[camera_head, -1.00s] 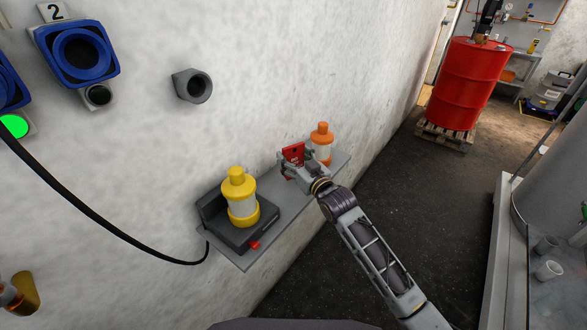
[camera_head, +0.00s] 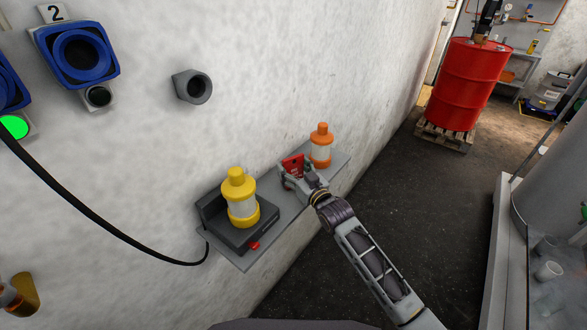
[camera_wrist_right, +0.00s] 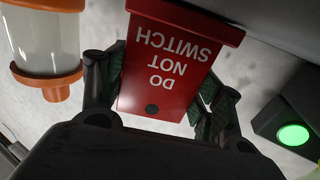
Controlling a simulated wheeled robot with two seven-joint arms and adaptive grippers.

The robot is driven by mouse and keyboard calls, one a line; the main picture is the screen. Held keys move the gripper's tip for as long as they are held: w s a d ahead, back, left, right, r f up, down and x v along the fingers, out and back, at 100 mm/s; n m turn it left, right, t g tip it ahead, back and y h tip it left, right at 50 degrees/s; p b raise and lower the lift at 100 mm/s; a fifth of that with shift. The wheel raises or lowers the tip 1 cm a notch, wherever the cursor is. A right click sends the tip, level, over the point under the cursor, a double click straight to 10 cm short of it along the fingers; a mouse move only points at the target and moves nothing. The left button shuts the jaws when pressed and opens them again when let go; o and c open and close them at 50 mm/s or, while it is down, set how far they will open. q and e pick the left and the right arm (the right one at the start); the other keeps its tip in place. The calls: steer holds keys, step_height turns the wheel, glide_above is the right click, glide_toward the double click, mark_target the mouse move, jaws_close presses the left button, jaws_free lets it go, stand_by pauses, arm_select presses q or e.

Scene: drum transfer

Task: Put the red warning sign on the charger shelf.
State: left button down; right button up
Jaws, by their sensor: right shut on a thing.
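The red warning sign (camera_head: 292,166) is at the middle of the charger shelf (camera_head: 285,217), between the yellow lamp and the orange lamp. In the right wrist view the sign (camera_wrist_right: 170,60) reads "DO NOT SWITCH" upside down. My right gripper (camera_head: 296,176) is shut on the sign, with one finger at each side of it in the right wrist view (camera_wrist_right: 162,92). The gripper covers the sign's lower part in the head view. I cannot tell whether the sign touches the shelf. My left gripper is not in view.
A yellow lamp (camera_head: 242,200) stands on a dark charger (camera_head: 212,207) at the shelf's near end. An orange lamp (camera_head: 320,146) stands at the far end, close to my right gripper. A black cable (camera_head: 90,215) hangs along the wall. A red drum (camera_head: 466,85) stands on a pallet farther off.

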steer(key=shift+f, duration=0.15)
steer(key=o, duration=1)
steer(key=shift+r, duration=0.2)
steer(key=v, duration=1.2)
steer(key=shift+b, duration=0.3)
steer(key=shift+f, duration=0.15)
stand_by(0.3)
